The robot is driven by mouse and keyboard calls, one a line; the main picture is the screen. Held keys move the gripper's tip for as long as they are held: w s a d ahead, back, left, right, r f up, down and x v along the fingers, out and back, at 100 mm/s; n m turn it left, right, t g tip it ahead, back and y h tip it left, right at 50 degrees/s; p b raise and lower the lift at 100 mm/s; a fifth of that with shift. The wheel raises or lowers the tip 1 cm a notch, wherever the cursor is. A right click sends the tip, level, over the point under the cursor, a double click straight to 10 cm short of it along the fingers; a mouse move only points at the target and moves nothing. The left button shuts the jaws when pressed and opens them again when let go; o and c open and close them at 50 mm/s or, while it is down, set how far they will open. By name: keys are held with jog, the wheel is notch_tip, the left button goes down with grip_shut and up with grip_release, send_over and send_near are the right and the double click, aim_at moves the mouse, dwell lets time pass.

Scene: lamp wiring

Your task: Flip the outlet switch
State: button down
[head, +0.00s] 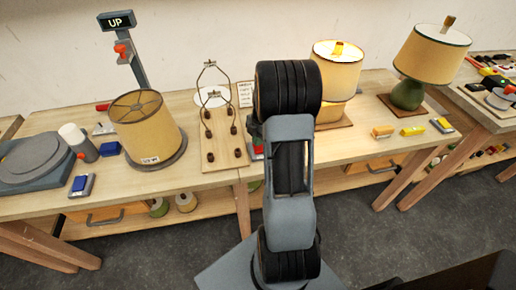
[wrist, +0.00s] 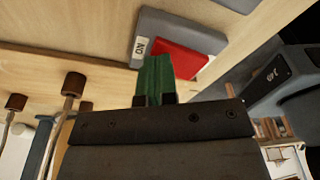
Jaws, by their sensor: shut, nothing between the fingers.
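The outlet switch is a grey box (wrist: 205,35) with a red rocker (wrist: 178,58) and a white label reading ON, upside down in the wrist view. My gripper (wrist: 156,62) is shut and empty, its green fingers pressed together. In the head view only a bit of red (head: 257,149) shows beside my arm, which hides my gripper and most of the switch.
A wooden board (head: 221,155) with wire frame and brown knobs stands left of my arm. A loose lampshade (head: 147,126) is further left. A lamp with a glowing shade (head: 325,72) stands behind right, and a green-based lamp (head: 408,94) further right.

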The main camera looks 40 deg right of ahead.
jog(key=shift+r, duration=0.1)
jog(key=shift+r+p, duration=2.25)
jog(key=shift+r, duration=1.2)
jog(key=m, duration=0.3)
jog(key=shift+f, duration=0.1)
jog(key=m, duration=0.2)
jog(key=s+m, duration=0.1)
jog(key=m, duration=0.1)
jog(key=s+a+f+m, duration=0.1)
jog(key=shift+s+m, duration=0.15)
jog(key=shift+m, duration=0.25)
jog(key=s+a+r+m+t, duration=0.1)
jog(key=s+a+r+m, duration=0.2)
jog(key=a, duration=0.3)
jog(key=s+a+r+m+t+h, duration=0.1)
jog(key=s+a+r+m, duration=0.2)
jog(key=a+r, duration=0.2)
jog(key=s+a+r+m+t, duration=0.2)
jog(key=s+a+r+m, duration=0.2)
jog(key=a, duration=0.5)
jog(key=shift+r+h, duration=0.4)
jog(key=shift+r, duration=0.2)
